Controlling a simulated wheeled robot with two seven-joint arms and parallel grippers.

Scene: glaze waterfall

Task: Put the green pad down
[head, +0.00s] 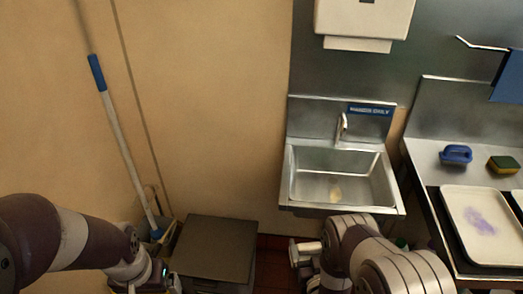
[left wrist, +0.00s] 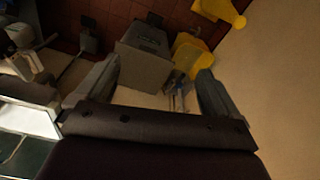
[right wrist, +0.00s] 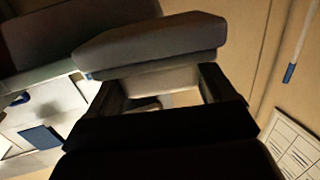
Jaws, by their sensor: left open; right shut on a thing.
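My right gripper (head: 305,254) is low in front of the sink in the head view, partly behind my own arm. In the right wrist view, a dark slab (right wrist: 150,42) lies across the fingertips of the shut right gripper (right wrist: 162,80). It may be the green pad, but its colour reads as dark grey and I cannot tell green. My left gripper (left wrist: 158,92) is open and empty, with the floor beyond it in the left wrist view.
A steel sink (head: 300,205) hangs on the wall. On the right counter are a blue-handled brush (head: 456,153), a yellow-and-green sponge (head: 503,165) and a white tray (head: 455,225) with a purple smear. A dark grey box (head: 215,245) stands below, beside a leaning mop (head: 120,130).

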